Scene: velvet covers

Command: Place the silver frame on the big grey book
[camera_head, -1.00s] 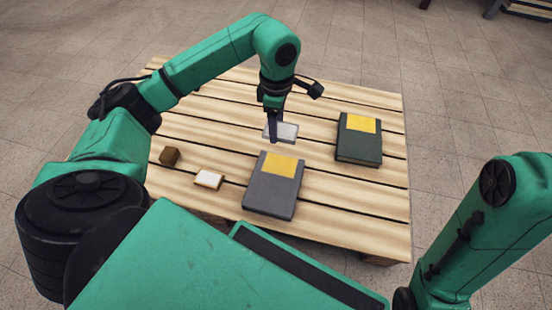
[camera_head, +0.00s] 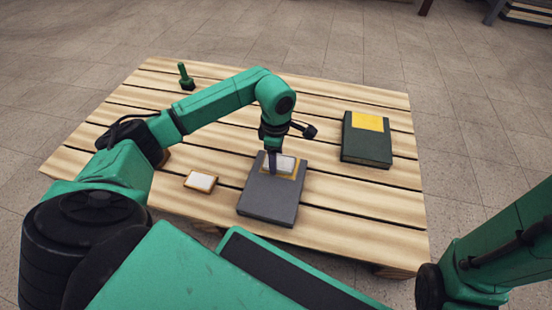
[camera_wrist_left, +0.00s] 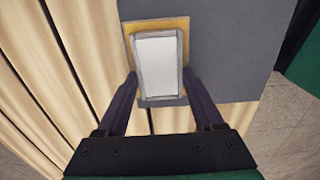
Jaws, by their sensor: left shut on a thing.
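The silver frame (camera_head: 285,163), with a pale face, is held by my left gripper (camera_head: 272,170) over the far part of the big grey book (camera_head: 268,201). In the left wrist view, the silver frame (camera_wrist_left: 157,63) lies between the two fingers of my left gripper (camera_wrist_left: 160,78), in front of the yellow patch on the grey book (camera_wrist_left: 235,50). I cannot tell whether the frame touches the cover. The book lies flat on the table. My right gripper is out of view.
The slatted wooden table (camera_head: 340,205) also bears a dark green book (camera_head: 366,147) with a yellow patch at right. A small white-faced wooden frame (camera_head: 200,181) lies left of the grey book. A green, knobbed object (camera_head: 186,78) stands at the far left. Bare slats separate the books.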

